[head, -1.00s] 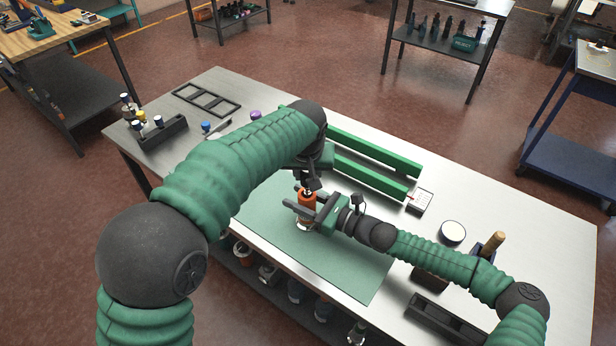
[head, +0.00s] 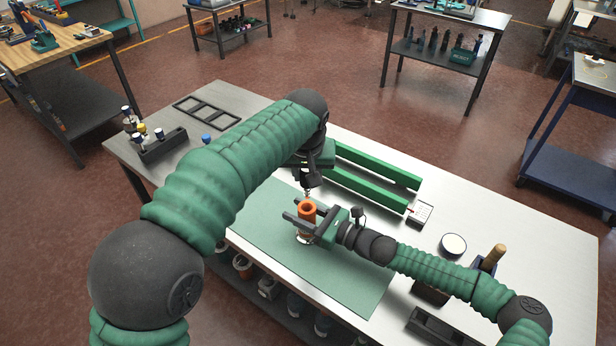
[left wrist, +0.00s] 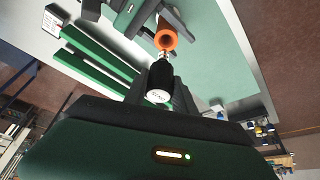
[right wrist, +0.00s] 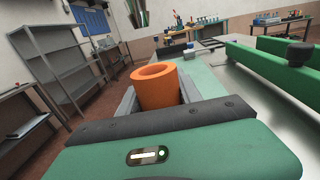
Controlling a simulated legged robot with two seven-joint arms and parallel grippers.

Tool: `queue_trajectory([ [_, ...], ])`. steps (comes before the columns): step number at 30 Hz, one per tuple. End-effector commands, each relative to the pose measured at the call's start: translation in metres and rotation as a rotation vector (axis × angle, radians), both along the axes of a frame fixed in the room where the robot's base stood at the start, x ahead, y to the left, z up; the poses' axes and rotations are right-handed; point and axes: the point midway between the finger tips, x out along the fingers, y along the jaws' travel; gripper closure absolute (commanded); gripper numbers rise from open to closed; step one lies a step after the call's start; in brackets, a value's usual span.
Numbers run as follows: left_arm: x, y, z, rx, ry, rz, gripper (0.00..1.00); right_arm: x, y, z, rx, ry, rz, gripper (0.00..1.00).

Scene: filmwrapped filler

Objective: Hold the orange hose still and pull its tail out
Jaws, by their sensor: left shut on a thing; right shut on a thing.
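The orange hose (head: 307,207) stands upright above the green mat, its open top ring facing up. My right gripper (head: 304,214) is shut around it from the right. The right wrist view shows the hose (right wrist: 156,88) between both fingers, its mouth open. The tail (left wrist: 160,76) has a silver shaft and a black body with a white end. My left gripper (left wrist: 160,88) is shut on the black body. In the head view the silver shaft (head: 307,190) hangs just above the hose mouth and looks clear of it. My left gripper (head: 312,177) is partly hidden by its own wrist.
The green mat (head: 345,270) lies on the steel bench. Green rails (head: 375,165) lie behind the grippers. A small white card (head: 420,213), a white round tin (head: 453,244) and a wooden-handled tool (head: 494,255) lie right. A black frame (head: 207,110) lies far left.

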Motion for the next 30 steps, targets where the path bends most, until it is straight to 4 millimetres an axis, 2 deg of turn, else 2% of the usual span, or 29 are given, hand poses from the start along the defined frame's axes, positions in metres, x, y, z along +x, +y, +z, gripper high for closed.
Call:
queue_trajectory([
  [15, 0.000, 0.000, 0.024, -0.001, -0.001, 0.001, 1.00, 0.001, -0.001, -0.001, -0.003, 0.002, -0.002, 1.00],
  [23, 0.000, 0.000, 0.026, -0.001, 0.000, 0.001, 1.00, 0.001, -0.001, -0.001, -0.002, 0.000, -0.002, 1.00],
  [24, 0.000, 0.000, 0.026, -0.001, -0.001, 0.001, 1.00, 0.001, -0.001, -0.001, -0.002, 0.000, -0.002, 0.56],
  [30, 0.000, 0.000, 0.026, 0.000, -0.001, 0.001, 1.00, 0.000, 0.000, 0.000, -0.001, 0.000, -0.001, 0.33],
])
